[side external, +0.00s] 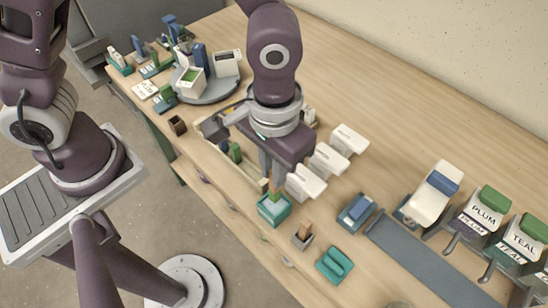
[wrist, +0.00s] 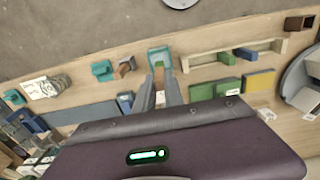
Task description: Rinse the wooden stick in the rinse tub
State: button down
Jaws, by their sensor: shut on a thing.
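A small teal tub (side external: 273,212) stands near the front edge of the table, and it also shows in the wrist view (wrist: 158,53) just beyond my fingertips. My gripper (side external: 270,178) points down directly over this tub, and its two fingers show close together in the wrist view (wrist: 160,76). It is shut on the wooden stick (side external: 275,195), a narrow brown piece between the fingers and the tub. The stick's lower end is at the tub's opening. How deep it reaches inside is hidden.
A grey holder with a brown block (side external: 303,232) and a teal block-like item (side external: 334,264) stand right of the tub. White bins (side external: 330,160) stand behind. A long wooden tray (side external: 237,165) lies left. A grey strip (side external: 425,262) runs right, beside the PLUM bucket (side external: 483,212) and TEAL bucket (side external: 524,243).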

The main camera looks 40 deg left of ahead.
jog(key=shift+f, duration=0.15)
jog(key=shift+f, duration=2.95)
